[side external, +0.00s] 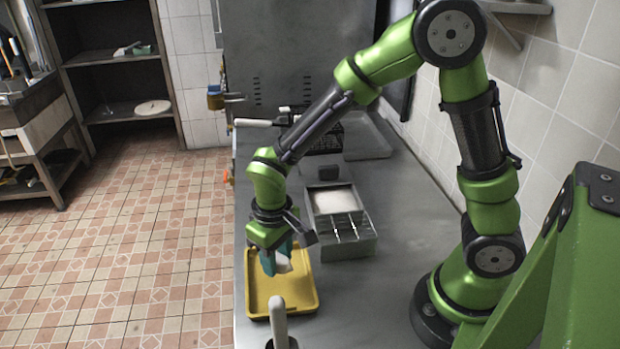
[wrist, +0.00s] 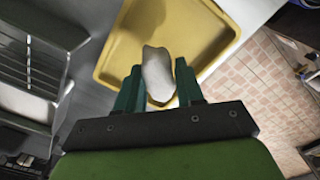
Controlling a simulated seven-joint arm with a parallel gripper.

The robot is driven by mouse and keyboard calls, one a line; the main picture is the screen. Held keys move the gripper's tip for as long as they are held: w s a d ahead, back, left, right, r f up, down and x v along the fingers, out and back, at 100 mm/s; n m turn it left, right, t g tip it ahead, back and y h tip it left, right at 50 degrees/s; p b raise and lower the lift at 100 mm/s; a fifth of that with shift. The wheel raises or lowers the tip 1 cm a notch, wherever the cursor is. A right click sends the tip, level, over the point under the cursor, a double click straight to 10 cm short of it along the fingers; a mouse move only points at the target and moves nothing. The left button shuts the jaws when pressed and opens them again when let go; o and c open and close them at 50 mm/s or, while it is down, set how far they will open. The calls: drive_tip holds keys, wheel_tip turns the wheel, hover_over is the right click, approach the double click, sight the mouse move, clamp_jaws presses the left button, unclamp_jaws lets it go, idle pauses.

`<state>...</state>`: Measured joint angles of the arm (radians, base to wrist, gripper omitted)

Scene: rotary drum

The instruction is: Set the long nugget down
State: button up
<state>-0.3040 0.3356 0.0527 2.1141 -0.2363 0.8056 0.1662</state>
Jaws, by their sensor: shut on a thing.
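The long nugget (wrist: 157,72) is a pale, whitish elongated piece. It sits between the two teal fingers of my gripper (wrist: 160,88), which is shut on it. In the side external view the nugget (side external: 283,264) shows at the fingertips of my gripper (side external: 277,262), over the yellow tray (side external: 308,300). The tray also shows behind the nugget in the wrist view (wrist: 205,30). No other piece shows in the visible part of the tray. I cannot tell whether the nugget touches the tray floor.
A metal container (side external: 345,247) with a white-filled section and a slotted rack stands right of and behind the tray. A pale upright handle (side external: 278,320) stands at the tray's front edge. The steel counter (side external: 375,300) is clear to the tray's right.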

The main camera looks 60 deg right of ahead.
sight(279, 280)
drive_tip(key=shift+f, duration=2.05)
drive_tip(key=shift+f, duration=0.1)
drive_tip(key=o, duration=1)
wheel_tip(279, 280, up, 12)
drive_tip(key=shift+s+d+r+m+t+y, duration=0.35)
drive_tip(key=shift+s+d+r+m+t, duration=0.3)
drive_tip(key=shift+s+d+r+t, duration=1.05)
drive_tip(key=shift+s+d+r+m+t+y, duration=0.3)
drive_tip(key=shift+s+d+r+m+t, duration=0.4)
drive_tip(key=shift+s+d+r, duration=1.1)
drive_tip(key=shift+s+d+r+m+t+y, duration=0.35)
drive_tip(key=shift+s+d+r+m+t, duration=0.6)
drive_tip(key=shift+r, duration=1.5)
